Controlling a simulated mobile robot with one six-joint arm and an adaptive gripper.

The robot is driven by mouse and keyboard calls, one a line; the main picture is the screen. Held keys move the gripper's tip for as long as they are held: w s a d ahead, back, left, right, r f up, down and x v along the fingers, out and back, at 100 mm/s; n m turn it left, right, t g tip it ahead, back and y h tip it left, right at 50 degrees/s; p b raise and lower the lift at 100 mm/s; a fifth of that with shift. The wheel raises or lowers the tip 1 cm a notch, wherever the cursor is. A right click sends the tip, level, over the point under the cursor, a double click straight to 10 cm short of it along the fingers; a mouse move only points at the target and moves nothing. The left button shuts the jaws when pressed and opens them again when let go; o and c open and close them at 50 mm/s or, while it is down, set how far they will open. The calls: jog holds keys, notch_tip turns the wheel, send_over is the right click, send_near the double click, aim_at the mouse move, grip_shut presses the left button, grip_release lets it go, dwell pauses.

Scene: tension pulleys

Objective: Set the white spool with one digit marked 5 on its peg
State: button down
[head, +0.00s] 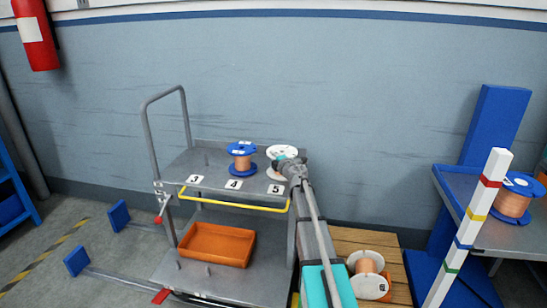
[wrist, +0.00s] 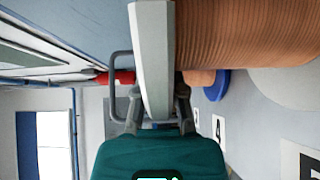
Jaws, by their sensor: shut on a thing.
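A white spool (head: 284,150) wound with copper wire is at the right end of the cart's top shelf (head: 215,155), behind the card marked 5 (head: 275,189). My gripper (head: 290,166) is shut on this spool. Its copper winding (wrist: 255,35) fills the upper right of the wrist view, beside a pale gripper finger. The spool looks upright, but its own digit cannot be read. The peg is hidden, and I cannot tell whether the spool's lower flange touches the shelf.
A blue spool (head: 241,157) stands behind card 4 (head: 233,184), close left of the held spool. The place by card 3 (head: 196,179) is clear. An orange bin (head: 217,244) is below. Another white spool (head: 369,276) lies on a wooden pallet; a blue spool (head: 514,196) is far right.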

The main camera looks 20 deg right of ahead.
dwell(0.3)
jog(key=c, duration=0.6)
grip_release()
jog(key=shift+c, duration=0.2)
jog(key=shift+s, duration=0.1)
jog(key=s+d, duration=0.1)
jog(key=s, duration=1)
jog(key=shift+s, duration=0.4)
jog(key=shift+s, duration=0.15)
